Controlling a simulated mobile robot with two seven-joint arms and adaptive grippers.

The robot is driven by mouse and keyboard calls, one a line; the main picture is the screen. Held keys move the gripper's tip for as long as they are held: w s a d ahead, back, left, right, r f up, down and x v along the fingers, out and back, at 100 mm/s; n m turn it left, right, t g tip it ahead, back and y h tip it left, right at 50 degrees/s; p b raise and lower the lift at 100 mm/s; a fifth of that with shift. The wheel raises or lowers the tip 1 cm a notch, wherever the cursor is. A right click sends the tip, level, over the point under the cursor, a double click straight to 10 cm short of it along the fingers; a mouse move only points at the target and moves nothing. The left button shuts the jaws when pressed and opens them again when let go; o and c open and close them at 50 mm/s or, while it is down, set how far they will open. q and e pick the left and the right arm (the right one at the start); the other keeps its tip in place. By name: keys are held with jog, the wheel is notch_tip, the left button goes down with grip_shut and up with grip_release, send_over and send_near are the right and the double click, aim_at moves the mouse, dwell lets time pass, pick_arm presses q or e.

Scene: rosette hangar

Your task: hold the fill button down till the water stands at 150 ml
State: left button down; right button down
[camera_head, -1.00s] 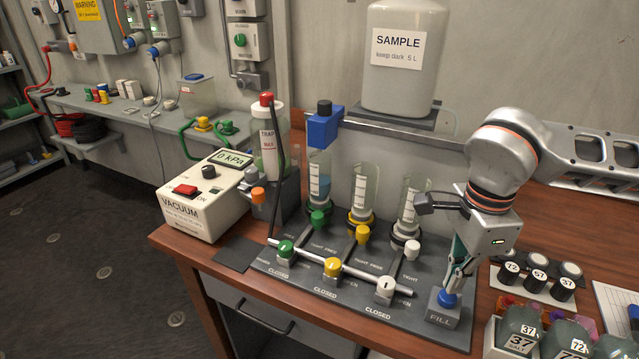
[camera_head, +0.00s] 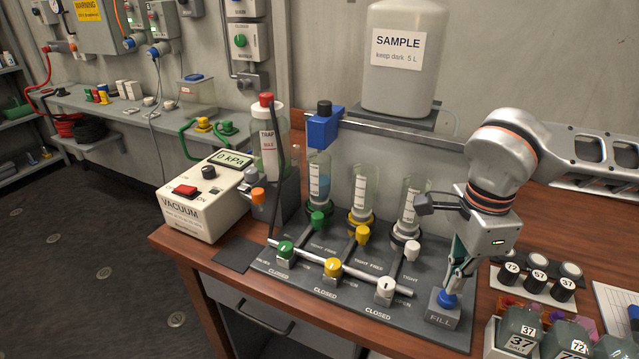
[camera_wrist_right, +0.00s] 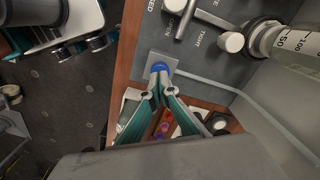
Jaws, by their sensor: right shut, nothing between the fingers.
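The blue fill button (camera_head: 447,299) sits on a grey block marked FILL (camera_head: 441,317) at the board's right front corner. My right gripper (camera_head: 453,287) is shut and empty, pointing down with its fingertips on the button. In the right wrist view the button (camera_wrist_right: 159,68) shows at the tips of the shut fingers (camera_wrist_right: 158,80). Three clear graduated cylinders stand on the board. The left cylinder (camera_head: 319,170) holds blue-tinted water in its lower part; its exact level is too small to read. The middle (camera_head: 363,190) and right (camera_head: 412,196) cylinders look empty. My left gripper is out of view.
A vacuum unit (camera_head: 200,205) reads 0 kPa at the left. Green (camera_head: 285,248), yellow (camera_head: 333,266) and white (camera_head: 385,286) valve knobs line the board, labelled CLOSED. A SAMPLE tank (camera_head: 400,75) stands behind. Labelled bottles (camera_head: 521,328) crowd the right front.

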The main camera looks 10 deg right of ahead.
aim_at(449, 298)
jog(key=shift+f, duration=0.15)
jog(key=shift+f+b, duration=0.65)
jog(key=shift+f, duration=0.65)
jog(key=shift+s+f, duration=0.1)
jog(key=shift+s, duration=0.05)
dwell(1.2)
jog(key=shift+r+p, duration=0.85)
jog(key=shift+r, duration=0.3)
jog(key=shift+r+p, duration=1.9)
jog(key=shift+r, duration=0.8)
jog(key=shift+f, duration=0.1)
